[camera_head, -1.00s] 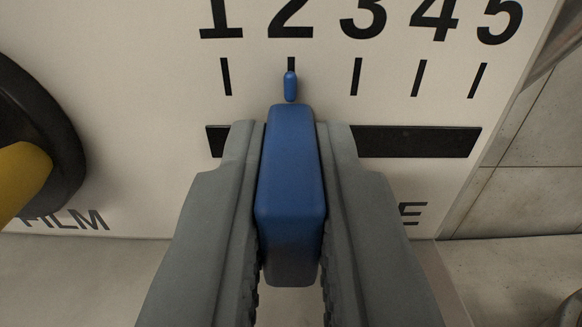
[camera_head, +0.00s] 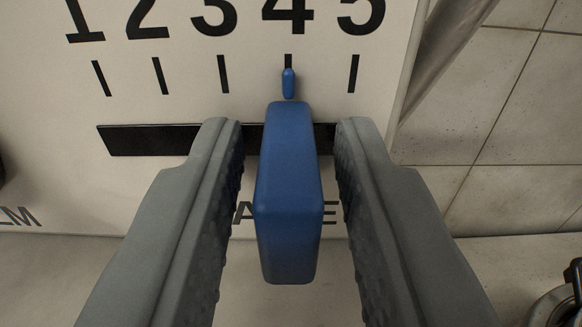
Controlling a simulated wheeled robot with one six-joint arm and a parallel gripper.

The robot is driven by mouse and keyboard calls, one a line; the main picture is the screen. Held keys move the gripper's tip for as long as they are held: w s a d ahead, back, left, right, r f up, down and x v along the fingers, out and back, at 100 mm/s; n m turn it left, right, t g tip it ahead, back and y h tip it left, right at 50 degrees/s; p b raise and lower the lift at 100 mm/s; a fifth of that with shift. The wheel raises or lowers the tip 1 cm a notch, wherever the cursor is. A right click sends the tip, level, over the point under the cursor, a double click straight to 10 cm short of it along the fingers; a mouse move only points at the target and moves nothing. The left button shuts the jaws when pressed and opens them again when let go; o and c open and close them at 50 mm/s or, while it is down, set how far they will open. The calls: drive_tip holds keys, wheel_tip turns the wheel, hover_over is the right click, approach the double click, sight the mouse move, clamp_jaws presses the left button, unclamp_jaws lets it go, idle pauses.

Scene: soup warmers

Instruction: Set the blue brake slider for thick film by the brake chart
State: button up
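The blue brake slider (camera_head: 288,190) sticks out of a black horizontal slot (camera_head: 150,140) in a pale panel (camera_head: 60,90). Its small blue pointer (camera_head: 288,84) lines up with the tick under the number 4 (camera_head: 288,14). The scale above the slot runs from 1 to 5. My gripper (camera_head: 287,140) is open around the slider, with a finger on each side and a visible gap to both. The brake chart is not in view. Part of the lettering below the slot is hidden behind the slider and fingers.
The panel's right edge (camera_head: 405,80) borders a grey tiled wall (camera_head: 520,110). A pale surface (camera_head: 270,300) lies below the panel. A dark metal object (camera_head: 562,305) is partly in view at the lower right. Part of the word FILM (camera_head: 20,216) shows at left.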

drive_tip(key=shift+o, duration=0.3)
drive_tip(key=s, duration=1.7)
drive_tip(key=shift+s, duration=0.2)
drive_tip(key=shift+s, duration=0.1)
drive_tip(key=s+f, duration=0.4)
drive_tip(key=s, duration=0.8)
drive_tip(key=s+f, duration=0.4)
drive_tip(key=s, duration=0.9)
drive_tip(key=shift+s+g, duration=0.3)
idle(2.9)
